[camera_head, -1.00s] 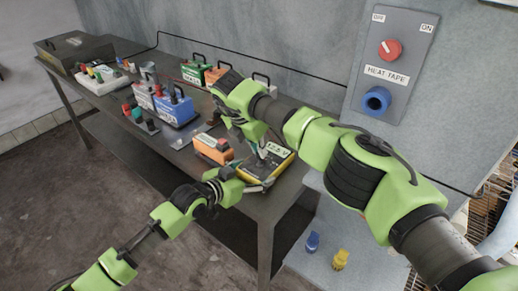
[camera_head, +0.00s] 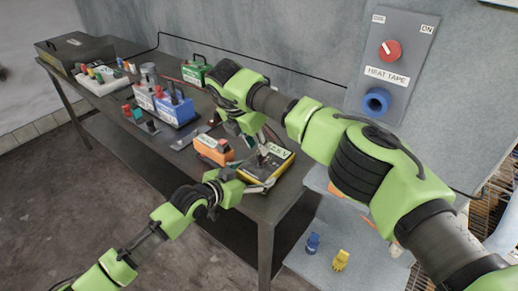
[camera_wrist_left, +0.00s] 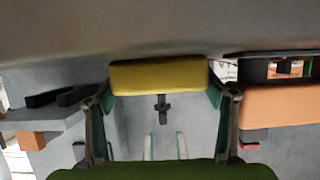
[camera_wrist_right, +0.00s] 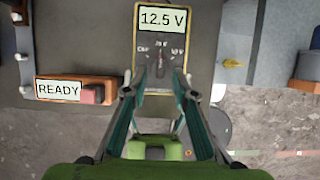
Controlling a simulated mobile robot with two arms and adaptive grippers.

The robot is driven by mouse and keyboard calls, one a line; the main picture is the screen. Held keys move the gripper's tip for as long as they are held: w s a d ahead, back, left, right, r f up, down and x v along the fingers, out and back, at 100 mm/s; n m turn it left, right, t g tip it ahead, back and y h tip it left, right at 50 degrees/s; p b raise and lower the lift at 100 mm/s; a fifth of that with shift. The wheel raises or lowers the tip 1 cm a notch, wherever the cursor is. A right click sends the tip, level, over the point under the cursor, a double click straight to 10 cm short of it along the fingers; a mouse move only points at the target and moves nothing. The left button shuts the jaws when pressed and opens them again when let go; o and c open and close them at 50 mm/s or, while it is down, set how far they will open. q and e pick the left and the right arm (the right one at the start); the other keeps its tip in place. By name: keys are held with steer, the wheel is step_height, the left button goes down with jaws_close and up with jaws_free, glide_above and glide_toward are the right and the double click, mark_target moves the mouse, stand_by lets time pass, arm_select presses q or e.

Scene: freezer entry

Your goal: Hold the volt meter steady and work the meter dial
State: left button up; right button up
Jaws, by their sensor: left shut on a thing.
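The yellow-and-dark volt meter (camera_head: 281,153) sits at the near right end of the bench. Its display reads 12.5 V in the right wrist view (camera_wrist_right: 163,19). My left gripper (camera_head: 258,185) is shut on the meter, with a finger at each side of its yellow end (camera_wrist_left: 158,77) in the left wrist view. My right gripper (camera_wrist_right: 160,75) comes down over the meter face, its fingertips on either side of the meter dial (camera_wrist_right: 159,58). The fingertips look apart, but whether they press the dial is unclear. The dial has marks around it, and its exact setting is hard to read.
An orange box with a READY label (camera_wrist_right: 75,90) stands close beside the meter. Blue (camera_head: 175,107) and green (camera_head: 195,72) cases stand farther back on the bench. A heat tape panel (camera_head: 392,65) is on the wall. Blue and yellow items (camera_head: 341,260) lie lower right.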

arm_select(q)
steer(key=shift+f, duration=0.1)
arm_select(e)
steer(key=v, duration=0.8)
steer(key=shift+r, duration=0.4)
arm_select(q)
steer(key=o, duration=1.6)
steer(key=shift+o, duration=0.2)
steer(key=shift+o, duration=0.6)
arm_select(e)
steer(key=shift+s, duration=0.1)
arm_select(q)
steer(key=shift+a+r, duration=0.1)
steer(key=shift+r, duration=0.15)
arm_select(e)
steer(key=shift+d+r, duration=0.1)
steer(key=shift+r, duration=0.05)
arm_select(q)
steer(key=shift+s+a+r+p, duration=0.15)
steer(key=shift+s+a+p, duration=0.15)
steer(key=shift+p, duration=0.3)
steer(key=shift+p+v, duration=1.3)
steer(key=shift+v, duration=0.25)
steer(key=shift+p+v, duration=1.1)
steer(key=shift+v, duration=0.3)
arm_select(e)
steer(key=shift+r, duration=2.85)
